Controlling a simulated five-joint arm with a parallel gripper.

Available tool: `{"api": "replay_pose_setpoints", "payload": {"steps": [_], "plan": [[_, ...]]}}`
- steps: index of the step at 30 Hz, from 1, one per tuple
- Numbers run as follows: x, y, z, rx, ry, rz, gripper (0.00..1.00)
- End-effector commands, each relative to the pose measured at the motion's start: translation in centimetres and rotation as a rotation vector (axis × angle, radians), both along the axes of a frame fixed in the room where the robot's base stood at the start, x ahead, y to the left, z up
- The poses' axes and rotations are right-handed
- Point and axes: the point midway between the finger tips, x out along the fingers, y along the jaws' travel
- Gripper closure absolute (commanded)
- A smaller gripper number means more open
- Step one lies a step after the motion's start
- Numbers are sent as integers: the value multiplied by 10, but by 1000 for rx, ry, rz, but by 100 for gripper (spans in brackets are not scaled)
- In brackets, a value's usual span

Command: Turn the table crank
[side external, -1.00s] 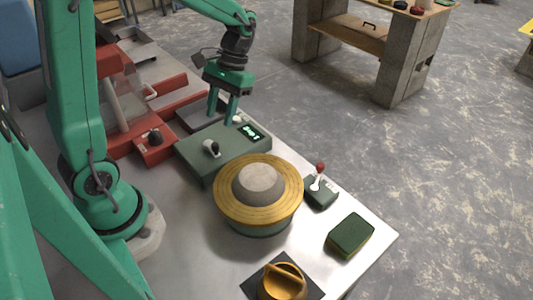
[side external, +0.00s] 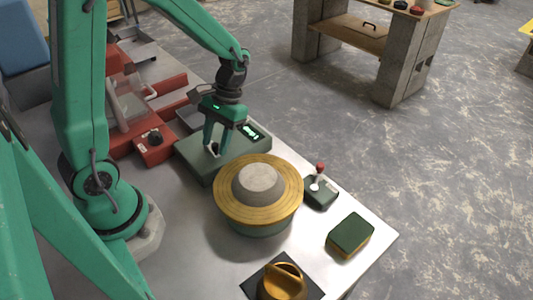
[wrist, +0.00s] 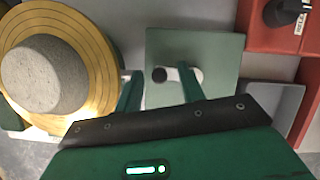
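The crank (side external: 214,150) is on a flat green box (side external: 238,150) with a lit display. It has a black knob and a white arm, and in the wrist view the knob (wrist: 159,74) shows on the box top (wrist: 215,50). My gripper (side external: 214,148) is open over the box, its fingers pointing down. In the wrist view my gripper (wrist: 161,74) has one fingertip on each side of the knob, with gaps visible. Whether the fingertips are down at knob height is hard to tell. The fingers partly hide the crank in the side view.
A round yellow turntable (side external: 230,205) with a grey mound (side external: 260,178) stands close to the box. A red-knobbed lever box (side external: 320,190), a green and yellow sponge (side external: 350,234) and a yellow knob (side external: 283,283) are nearer the front. Red units (side external: 152,148) stand to the left.

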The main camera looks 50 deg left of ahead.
Motion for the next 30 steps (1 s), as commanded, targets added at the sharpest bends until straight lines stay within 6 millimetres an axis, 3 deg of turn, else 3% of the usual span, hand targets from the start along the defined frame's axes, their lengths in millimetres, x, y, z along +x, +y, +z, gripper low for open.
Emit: {"api": "replay_pose_setpoints", "payload": {"steps": [3,9,20,30], "plan": [[0,0,0,0,0,0,65],[0,0,0,0,0,1,100],[-1,2,1,-15,-3,-30,100],[-11,4,1,-97,-13,-222,100]]}}
